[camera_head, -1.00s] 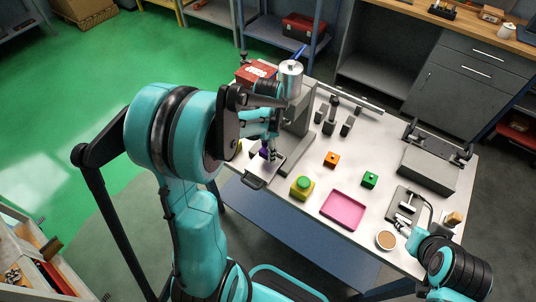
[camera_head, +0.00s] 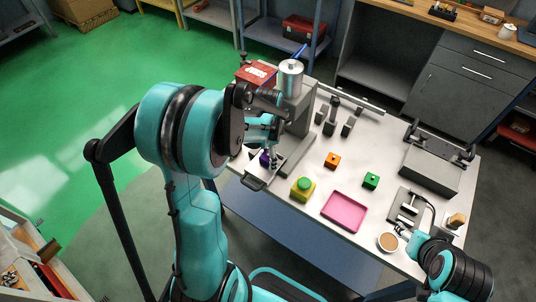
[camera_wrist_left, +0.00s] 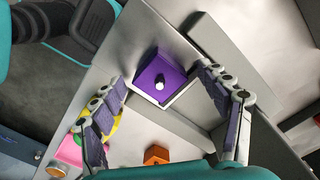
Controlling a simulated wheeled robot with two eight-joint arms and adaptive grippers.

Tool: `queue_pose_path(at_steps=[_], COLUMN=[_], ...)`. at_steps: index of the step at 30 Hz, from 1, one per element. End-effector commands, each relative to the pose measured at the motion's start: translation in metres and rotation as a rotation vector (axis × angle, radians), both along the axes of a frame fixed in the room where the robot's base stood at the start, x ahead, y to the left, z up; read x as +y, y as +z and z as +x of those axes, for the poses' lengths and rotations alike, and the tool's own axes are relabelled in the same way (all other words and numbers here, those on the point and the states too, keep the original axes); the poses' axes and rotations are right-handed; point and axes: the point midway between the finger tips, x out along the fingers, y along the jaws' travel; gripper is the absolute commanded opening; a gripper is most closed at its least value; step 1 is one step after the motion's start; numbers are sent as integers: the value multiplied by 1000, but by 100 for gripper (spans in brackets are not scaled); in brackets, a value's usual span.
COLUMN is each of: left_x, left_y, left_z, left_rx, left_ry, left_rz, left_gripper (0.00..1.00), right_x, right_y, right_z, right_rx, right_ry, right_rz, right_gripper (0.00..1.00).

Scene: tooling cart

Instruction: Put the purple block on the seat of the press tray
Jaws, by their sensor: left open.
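In the head view the purple block (camera_head: 265,158) is partly hidden by my left gripper (camera_head: 270,153). The press tray (camera_head: 256,181) sticks out at the front of the press (camera_head: 297,110). My left gripper (camera_wrist_left: 162,90) is open, its fingers apart on either side of the block. My right gripper (camera_head: 402,229) is small, its jaws unclear.
A yellow-green block (camera_head: 302,188), an orange block (camera_head: 332,160), a green block (camera_head: 371,180) and a pink tray (camera_head: 343,212) lie right of the press. A round cup (camera_head: 387,242) is by my right gripper. A red box (camera_head: 256,73) is behind the press.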

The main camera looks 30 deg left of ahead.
Motion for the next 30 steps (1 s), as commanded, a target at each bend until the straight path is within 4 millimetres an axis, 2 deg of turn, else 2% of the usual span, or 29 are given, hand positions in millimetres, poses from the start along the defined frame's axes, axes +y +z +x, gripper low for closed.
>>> queue_pose_path(at_steps=[5,15,18,23,26,30], left_x=[0,0,0,-1,-8,-32], left_y=[21,95,110,123,132,152], left_z=[0,0,0,-1,-7,-28], left_rx=[0,0,0,-5,-35,-144], left_ry=[0,0,0,5,41,165], left_rz=[0,0,0,1,7,15], left_gripper=[75,75,75,75,75,75], right_x=[0,0,0,0,0,0], right_y=[10,32,35,37,37,37], right_z=[0,0,0,0,0,0], right_rx=[0,0,0,0,0,0], right_ry=[0,0,0,0,0,0], right_rz=[0,0,0,0,0,0], right_gripper=[53,53,53,53,53,53])
